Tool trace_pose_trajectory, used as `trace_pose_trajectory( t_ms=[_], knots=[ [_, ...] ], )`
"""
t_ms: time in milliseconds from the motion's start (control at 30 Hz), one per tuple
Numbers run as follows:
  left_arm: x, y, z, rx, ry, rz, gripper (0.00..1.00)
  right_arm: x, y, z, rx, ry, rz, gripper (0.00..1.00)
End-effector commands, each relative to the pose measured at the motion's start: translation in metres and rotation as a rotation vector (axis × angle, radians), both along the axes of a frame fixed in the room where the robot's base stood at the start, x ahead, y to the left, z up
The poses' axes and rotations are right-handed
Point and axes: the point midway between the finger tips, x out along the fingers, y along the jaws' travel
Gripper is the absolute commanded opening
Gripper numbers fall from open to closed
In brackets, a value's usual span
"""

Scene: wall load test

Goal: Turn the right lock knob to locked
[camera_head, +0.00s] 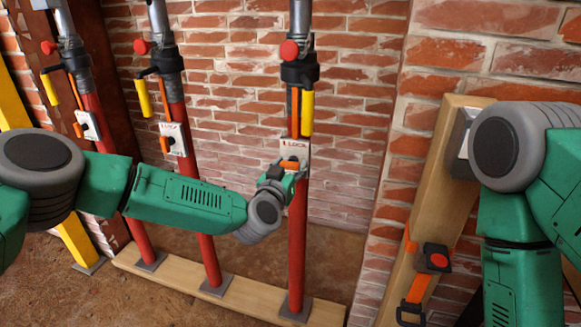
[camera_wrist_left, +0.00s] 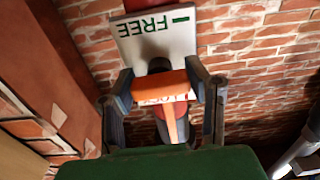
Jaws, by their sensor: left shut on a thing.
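The right lock knob (camera_head: 290,165) is an orange bar on a pale plate (camera_head: 295,149) marked LOCK, on the right red post (camera_head: 297,235). My left gripper (camera_head: 281,182) is at the knob and shut on it. In the left wrist view the two fingers (camera_wrist_left: 166,92) stand on either side of the orange knob (camera_wrist_left: 160,86), which lies across between them. The plate (camera_wrist_left: 155,34) shows FREE upside down with a green dash; lettering behind the knob is partly covered. My right arm is at the right, its fingers not visible.
Two more red posts, the middle one (camera_head: 205,240) and the left one (camera_head: 137,235), carry similar plates with orange knobs. A yellow handle (camera_head: 307,113) hangs above the right plate. A wooden post (camera_head: 445,205) with an orange strap (camera_head: 417,289) stands at the right. Brick wall lies behind.

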Motion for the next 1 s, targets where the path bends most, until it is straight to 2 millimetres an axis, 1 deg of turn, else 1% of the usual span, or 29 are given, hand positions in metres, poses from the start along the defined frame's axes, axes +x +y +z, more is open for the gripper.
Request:
trace_pose_trajectory(
  t_ms=[33,267,1000],
  knots=[
    [-0.004,-0.002,-0.007,-0.015,0.017,-0.008,0.14,0.000,0.000,-0.001,0.000,0.000,0.000,0.42],
    [-0.004,-0.002,-0.007,-0.164,0.067,-0.007,0.14,0.000,0.000,-0.004,0.000,0.000,0.000,0.42],
    [-0.003,-0.001,-0.011,-0.831,0.290,0.002,0.14,0.000,0.000,-0.025,0.000,0.000,0.000,0.42]
  ],
)
